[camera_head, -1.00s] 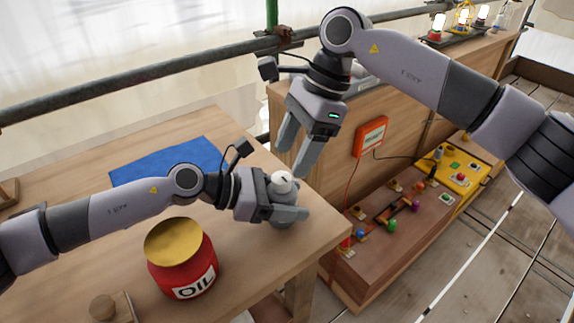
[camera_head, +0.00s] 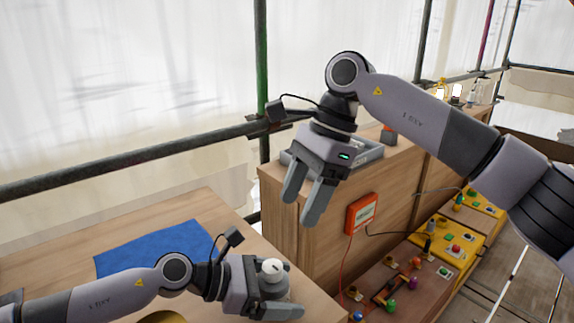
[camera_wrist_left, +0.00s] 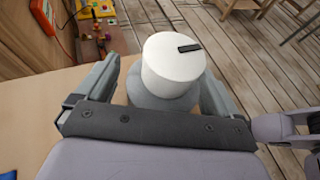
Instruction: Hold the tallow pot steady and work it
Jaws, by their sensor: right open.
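The tallow pot is a grey pot (camera_head: 272,286) with a white cylindrical top. It stands near the right end of the wooden table. In the left wrist view the white top (camera_wrist_left: 172,66) carries a small dark mark and hides most of the grey body (camera_wrist_left: 160,98). My left gripper (camera_head: 285,297) has its fingers on both sides of the pot body and appears shut on it; the contact at one finger is partly hidden. My right gripper (camera_head: 299,210) is open and empty, above and beyond the pot, with its fingers pointing down.
A blue cloth (camera_head: 150,248) lies on the table (camera_head: 50,240). The yellow lid (camera_head: 163,318) of the oil can just shows at the bottom edge. A wooden cabinet (camera_head: 282,225) with an orange box (camera_head: 361,212) stands behind my right gripper. Control panels (camera_head: 445,245) sit low at the right.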

